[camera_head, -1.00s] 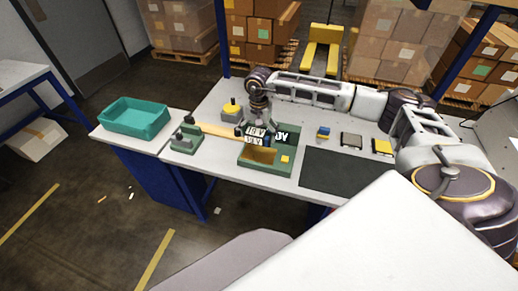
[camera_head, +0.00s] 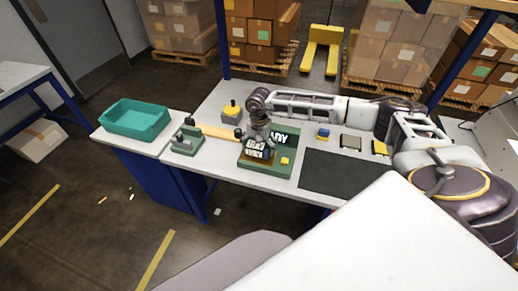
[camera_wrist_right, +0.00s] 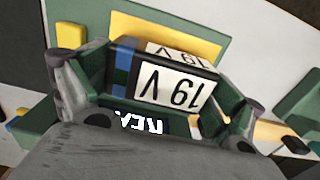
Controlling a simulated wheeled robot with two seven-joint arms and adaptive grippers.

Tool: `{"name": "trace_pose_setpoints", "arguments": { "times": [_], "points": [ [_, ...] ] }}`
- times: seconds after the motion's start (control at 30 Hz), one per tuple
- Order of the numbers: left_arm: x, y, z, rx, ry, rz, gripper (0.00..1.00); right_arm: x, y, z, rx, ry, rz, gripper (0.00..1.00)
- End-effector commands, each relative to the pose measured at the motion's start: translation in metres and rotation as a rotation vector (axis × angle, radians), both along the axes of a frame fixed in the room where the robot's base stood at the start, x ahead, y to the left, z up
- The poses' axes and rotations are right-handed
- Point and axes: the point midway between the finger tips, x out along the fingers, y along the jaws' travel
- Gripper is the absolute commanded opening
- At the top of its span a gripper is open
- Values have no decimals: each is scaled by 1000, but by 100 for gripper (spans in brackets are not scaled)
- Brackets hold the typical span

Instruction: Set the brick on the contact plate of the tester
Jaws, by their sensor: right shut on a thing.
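My right gripper (camera_head: 258,142) is shut on the brick (camera_head: 256,154), a dark block with a white label. In the right wrist view the label on the brick (camera_wrist_right: 172,88) reads 19 V upside down, and a blue band shows at one end. The tester (camera_head: 280,172) is a green box with a lit display (camera_head: 281,138), partly hidden by the gripper. Its yellow contact plate (camera_wrist_right: 205,38) shows behind the brick in the wrist view. The brick is over the plate in the head view; I cannot tell whether they touch. My left gripper is out of view.
A small yellow square (camera_head: 285,161) sits on the tester. A green fixture (camera_head: 186,141) stands to its left, a yellow-topped grey block (camera_head: 232,112) behind. A dark mat (camera_head: 345,173) and small blocks lie right. A teal bin (camera_head: 136,118) stands far left.

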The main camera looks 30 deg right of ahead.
Motion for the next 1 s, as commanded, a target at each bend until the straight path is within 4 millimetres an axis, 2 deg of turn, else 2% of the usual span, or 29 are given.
{"name": "trace_pose_setpoints", "arguments": {
  "times": [0.2, 0.5, 0.67, 0.7, 0.73, 1.0],
  "points": [
    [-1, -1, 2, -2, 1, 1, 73, 1, 0, -14, 1, -2, -1, 59],
    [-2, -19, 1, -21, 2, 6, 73, 1, 0, -15, 1, -2, -1, 59],
    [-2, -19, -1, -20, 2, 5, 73, 1, 0, -17, 1, -2, -1, 59],
    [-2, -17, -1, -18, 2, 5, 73, 0, 0, -17, 0, -1, -1, 97],
    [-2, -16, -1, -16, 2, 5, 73, 0, 0, -17, 0, -1, -1, 100],
    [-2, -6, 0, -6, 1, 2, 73, 0, 0, -17, 0, -1, -1, 100]
  ]
}}
